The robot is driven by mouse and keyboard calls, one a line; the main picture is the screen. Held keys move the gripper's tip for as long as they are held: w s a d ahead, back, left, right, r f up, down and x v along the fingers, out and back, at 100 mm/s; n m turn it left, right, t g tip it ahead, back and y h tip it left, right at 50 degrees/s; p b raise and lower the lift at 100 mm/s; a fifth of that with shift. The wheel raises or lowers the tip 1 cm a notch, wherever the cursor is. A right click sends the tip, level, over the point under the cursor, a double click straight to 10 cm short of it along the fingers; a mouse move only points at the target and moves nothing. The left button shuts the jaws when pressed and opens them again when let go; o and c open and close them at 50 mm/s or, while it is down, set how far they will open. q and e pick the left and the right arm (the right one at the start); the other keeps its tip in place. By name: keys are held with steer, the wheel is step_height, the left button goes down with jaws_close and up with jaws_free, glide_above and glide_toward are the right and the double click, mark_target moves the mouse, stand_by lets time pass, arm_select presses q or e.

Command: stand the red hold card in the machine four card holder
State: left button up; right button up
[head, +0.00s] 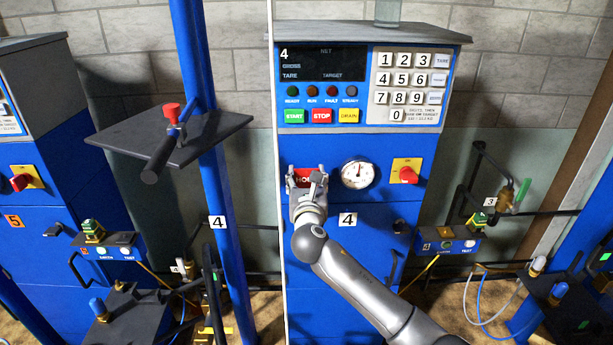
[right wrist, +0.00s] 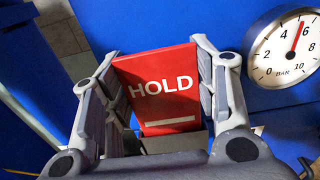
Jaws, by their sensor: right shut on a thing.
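The red hold card (right wrist: 158,88) is upright, with its white HOLD lettering facing the right wrist camera. My right gripper (right wrist: 157,62) is shut on it, with one finger at each side edge. In the head view my right gripper (head: 307,178) is at the blue front of machine four, left of the dial, and a bit of the red card (head: 303,175) shows between its fingers. A pale grey strip (right wrist: 176,142), perhaps the card holder, lies at the card's lower edge. Whether the card sits inside it I cannot tell. My left gripper is not in view.
A round pressure dial (head: 357,173) and a red knob on a yellow plate (head: 407,173) are right of my gripper. The keypad panel (head: 365,88) is above. A blue post (head: 215,200) with a dark shelf (head: 215,128) stands to the left.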

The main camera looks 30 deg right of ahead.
steer(key=shift+f+b, duration=0.4)
steer(key=shift+f, duration=0.6)
stand_by(0.5)
steer(key=o, duration=1)
steer(key=shift+o, duration=0.2)
steer(key=v, duration=1.2)
steer(key=shift+s+a+f, duration=0.1)
steer(key=shift+s, duration=0.05)
